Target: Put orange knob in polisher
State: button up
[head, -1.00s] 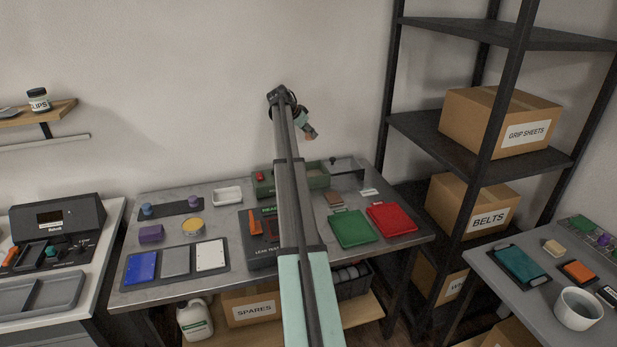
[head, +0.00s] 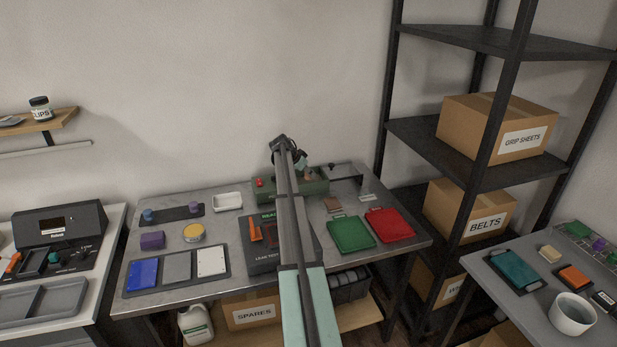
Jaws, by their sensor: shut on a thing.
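My gripper (head: 304,171) is at the back of the middle table, over the right part of a long green machine (head: 268,196), which appears to be the polisher. It is shut on a small, dull orange-brown piece (head: 309,176), which looks like the orange knob. The piece is low, at about the height of the machine's top. I cannot tell whether it touches the machine. My arm hides the machine's middle. A red button (head: 260,182) shows at the machine's left end.
The leak tester (head: 260,257), with an orange part on it, stands in front, partly behind my arm. A green tray (head: 351,233) and a red tray (head: 391,224) lie to the right. A white dish (head: 228,202) and yellow tin (head: 194,233) lie to the left. Black shelving stands at right.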

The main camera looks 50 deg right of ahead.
jog(key=shift+f, duration=1.2)
jog(key=shift+f, duration=0.15)
jog(key=o, duration=1)
jog(key=b+v, duration=0.2)
jog(key=v, duration=1)
jog(key=shift+d, duration=0.1)
